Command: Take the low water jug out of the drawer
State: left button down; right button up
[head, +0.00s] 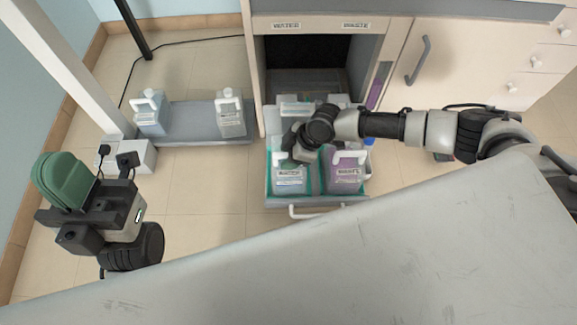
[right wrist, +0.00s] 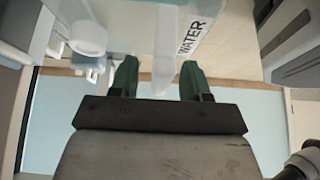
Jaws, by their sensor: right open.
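The open drawer (head: 320,201) holds a pale water jug (head: 290,182) at its front left and a purple waste jug (head: 343,177) at its front right. My right gripper (head: 293,150) reaches down over the water jug. In the right wrist view, the jug's side (right wrist: 135,15) carries a label reading WATER. My right gripper's green fingers (right wrist: 158,75) stand apart, with the jug's white handle (right wrist: 164,60) showing between them. I cannot tell whether either finger touches it. My left gripper (head: 60,180) is far left, away from the drawer; its finger gap is not clear.
Two more jugs stand on a low grey platform (head: 190,134) at left, one bluish (head: 150,116) and one whitish (head: 230,117). The cabinet opening above the drawer is marked WATER and WASTE. A grey tabletop (head: 400,255) fills the foreground.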

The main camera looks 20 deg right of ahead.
grip_shut()
jog(key=shift+r, duration=0.1)
dwell(0.4)
